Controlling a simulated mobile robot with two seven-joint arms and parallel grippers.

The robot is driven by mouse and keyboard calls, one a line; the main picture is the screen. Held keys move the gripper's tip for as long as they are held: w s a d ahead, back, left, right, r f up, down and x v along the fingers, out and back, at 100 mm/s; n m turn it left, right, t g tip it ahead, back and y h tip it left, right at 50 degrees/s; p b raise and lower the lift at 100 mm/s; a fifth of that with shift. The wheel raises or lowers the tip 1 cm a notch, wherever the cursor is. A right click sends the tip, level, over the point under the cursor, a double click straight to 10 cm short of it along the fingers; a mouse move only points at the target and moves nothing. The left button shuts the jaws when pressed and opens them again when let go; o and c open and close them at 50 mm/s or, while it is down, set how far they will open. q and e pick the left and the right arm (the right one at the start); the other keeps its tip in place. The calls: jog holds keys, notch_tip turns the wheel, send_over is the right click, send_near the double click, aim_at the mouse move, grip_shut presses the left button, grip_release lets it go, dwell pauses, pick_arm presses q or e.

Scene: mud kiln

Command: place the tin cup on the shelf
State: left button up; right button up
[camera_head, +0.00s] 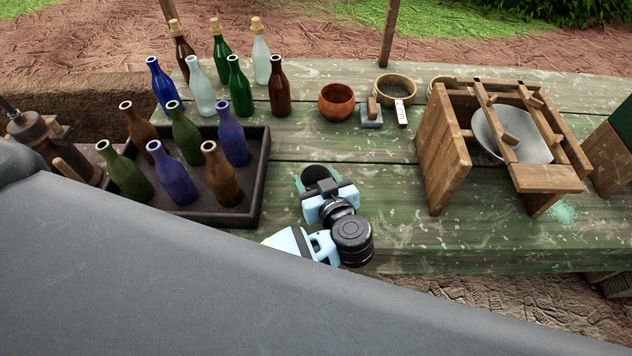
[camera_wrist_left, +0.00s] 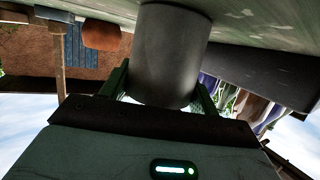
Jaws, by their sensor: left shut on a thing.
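My left gripper (camera_head: 316,178) is over the front middle of the green plank table, just right of the dark bottle tray. In the left wrist view, its two green fingers are shut on a grey cylinder, the tin cup (camera_wrist_left: 172,55), one finger on each side. Most of the cup is hidden in the head view by my wrist. In the wrist view the table surface is close to the cup's far end; I cannot tell if they touch. My right gripper is not in view.
The dark tray (camera_head: 255,180) holds several bottles, with more bottles behind it. An orange bowl (camera_head: 337,103), a small block (camera_head: 372,118) and a round woven container (camera_head: 396,88) stand at the back. A pale basin (camera_head: 520,140) sits within the frame. The table (camera_head: 385,195) left of the frame is clear.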

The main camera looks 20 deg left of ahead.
pick_arm(q)
notch_tip(320, 180, up, 10)
jog(key=p, duration=0.1)
jog(key=s+a+r+m+t+h, duration=0.1)
jog(key=s+a+r+m+h, duration=0.1)
jog(key=s+a+r, duration=0.3)
jog(key=a+r, duration=0.1)
jog(key=a, duration=0.1)
jog(key=shift+s+a, duration=0.2)
jog(key=shift+a, duration=0.15)
jog(key=shift+r, duration=0.1)
